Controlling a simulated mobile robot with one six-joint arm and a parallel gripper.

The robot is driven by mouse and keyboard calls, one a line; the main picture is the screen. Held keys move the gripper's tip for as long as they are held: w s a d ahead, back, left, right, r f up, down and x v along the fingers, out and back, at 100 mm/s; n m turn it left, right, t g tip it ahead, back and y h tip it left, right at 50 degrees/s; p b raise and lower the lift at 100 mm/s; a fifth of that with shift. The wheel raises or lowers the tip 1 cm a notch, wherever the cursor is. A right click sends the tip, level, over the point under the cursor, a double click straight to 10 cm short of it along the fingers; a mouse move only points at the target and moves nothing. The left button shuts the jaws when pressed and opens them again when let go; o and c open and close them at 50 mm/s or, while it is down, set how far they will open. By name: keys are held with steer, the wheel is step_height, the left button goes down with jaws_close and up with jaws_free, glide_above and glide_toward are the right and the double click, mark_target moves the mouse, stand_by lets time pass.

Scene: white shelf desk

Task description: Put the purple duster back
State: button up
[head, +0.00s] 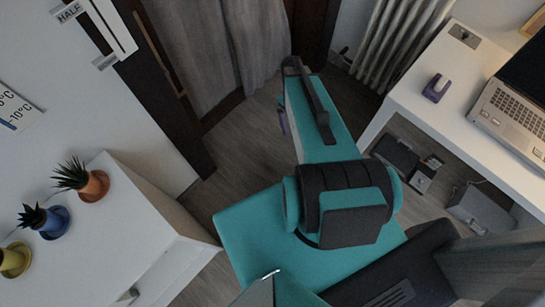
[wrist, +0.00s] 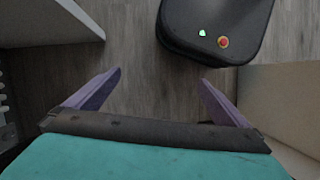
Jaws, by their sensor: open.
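A small purple object with a pale part, which looks like the purple duster (head: 436,88), sits on the white desk (head: 470,65) at the upper right of the head view, left of the laptop. It does not show in the wrist view. My gripper (wrist: 161,85) has two purple fingers spread apart, with only grey floor between them. In the head view only a bit of a purple finger of my gripper (head: 283,118) shows beside my teal arm, well to the left of the desk. The rest of the gripper is hidden behind the arm.
A laptop (head: 512,105) stands on the desk, and dark boxes (head: 396,157) lie under it. A radiator (head: 400,40) is behind. A white cabinet (head: 130,215) at left holds potted plants, including one in an orange pot (head: 94,186). Floor between is free.

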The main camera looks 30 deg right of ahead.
steer(key=s+a+f+m, duration=0.1)
steer(key=s+a+f, duration=0.2)
steer(key=s+a, duration=0.4)
steer(key=s+a+f+m+g, duration=0.1)
steer(key=s+a+f, duration=0.3)
steer(key=s+a, duration=0.3)
steer(key=a, duration=0.4)
steer(key=shift+a+f+g, duration=0.2)
steer(key=shift+a+g, duration=0.1)
steer(key=shift+s, duration=0.1)
